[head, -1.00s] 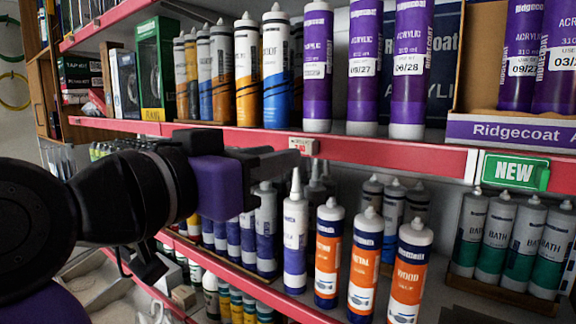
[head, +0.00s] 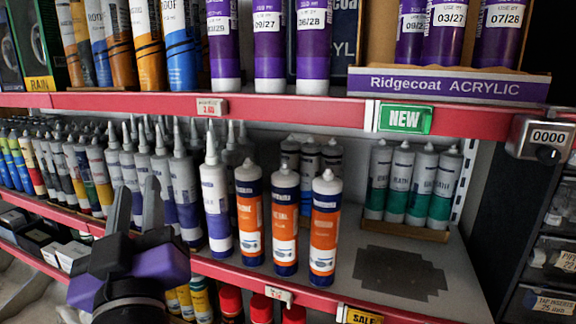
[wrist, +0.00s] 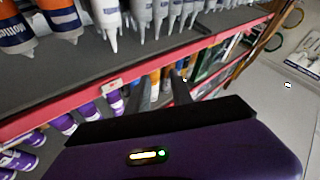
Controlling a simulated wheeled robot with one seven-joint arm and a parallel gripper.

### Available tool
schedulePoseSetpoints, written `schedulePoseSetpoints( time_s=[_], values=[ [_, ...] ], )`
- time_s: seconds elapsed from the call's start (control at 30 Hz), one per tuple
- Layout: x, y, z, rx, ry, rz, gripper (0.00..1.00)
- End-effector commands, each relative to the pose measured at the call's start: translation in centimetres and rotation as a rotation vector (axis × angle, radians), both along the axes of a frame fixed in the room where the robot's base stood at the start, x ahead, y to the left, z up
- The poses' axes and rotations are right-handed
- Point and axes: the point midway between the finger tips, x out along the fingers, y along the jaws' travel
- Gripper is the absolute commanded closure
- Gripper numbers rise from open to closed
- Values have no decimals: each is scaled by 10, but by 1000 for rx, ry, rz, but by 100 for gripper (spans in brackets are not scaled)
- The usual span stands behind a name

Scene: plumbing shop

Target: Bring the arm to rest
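My gripper (head: 136,205) is at the lower left of the head view, its fingers pointing up, apart and empty. It is in front of the lower shelf's red edge, before the row of white and purple cartridges. In the wrist view the two fingers (wrist: 157,95) also stand apart with nothing between them. That view looks upside down, with the shelf goods hanging from the top. My gripper looks clear of the cartridges, though the exact gap is hard to tell.
Orange and blue cartridges (head: 284,222) stand at the lower shelf's front. Green-grey cartridges (head: 420,187) sit at the back right. A dark bare patch (head: 400,273) lies on that shelf. The upper shelf's red edge (head: 290,108) runs above, with a green NEW sign (head: 405,118).

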Motion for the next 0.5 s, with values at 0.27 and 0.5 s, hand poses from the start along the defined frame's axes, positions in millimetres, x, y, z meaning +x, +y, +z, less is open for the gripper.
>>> schedulePoseSetpoints(
  time_s=[0.27,0.5],
  values=[
    [-25,-64,-113,-38,23,100,73],
    [-65,-135,-185,-16,76,130,73]
  ],
)
